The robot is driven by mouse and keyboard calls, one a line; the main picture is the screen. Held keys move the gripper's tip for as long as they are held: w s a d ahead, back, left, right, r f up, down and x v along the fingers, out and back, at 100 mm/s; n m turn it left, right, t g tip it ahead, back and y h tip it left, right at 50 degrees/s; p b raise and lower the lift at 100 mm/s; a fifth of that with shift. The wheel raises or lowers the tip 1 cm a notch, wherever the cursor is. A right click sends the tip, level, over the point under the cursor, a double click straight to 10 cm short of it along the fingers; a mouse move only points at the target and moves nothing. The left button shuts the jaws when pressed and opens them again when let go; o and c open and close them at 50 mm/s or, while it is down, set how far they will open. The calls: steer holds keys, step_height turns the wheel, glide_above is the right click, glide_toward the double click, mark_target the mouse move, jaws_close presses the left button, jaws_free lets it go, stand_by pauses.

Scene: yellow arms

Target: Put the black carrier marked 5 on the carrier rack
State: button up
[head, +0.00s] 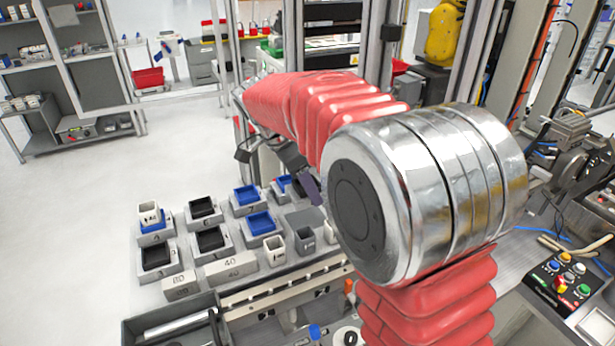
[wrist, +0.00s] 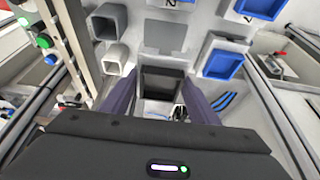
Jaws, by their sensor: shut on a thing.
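My gripper (wrist: 159,97) points down with its dark purple fingers on both sides of a black carrier (wrist: 163,84), and is shut on it. No number shows on this carrier. In the wrist view a bare flat grey place (wrist: 168,37) lies just beyond it, between neighbouring holders. In the head view my gripper (head: 311,187) hangs above the right part of the grey rack (head: 228,246); the held carrier cannot be made out there. I cannot tell the gap between carrier and surface.
Blue carriers (head: 260,223) and black carriers (head: 157,256) sit in grey holders to the left. A button panel (head: 563,282) is at the far right.

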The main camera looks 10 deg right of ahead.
steer(key=shift+f, duration=3)
steer(key=shift+f, duration=0.5)
steer(key=o, duration=1.4)
steer(key=shift+c, duration=0.2)
steer(key=shift+r, duration=0.1)
steer(key=shift+r, duration=3.4)
steer(key=shift+s, duration=0.1)
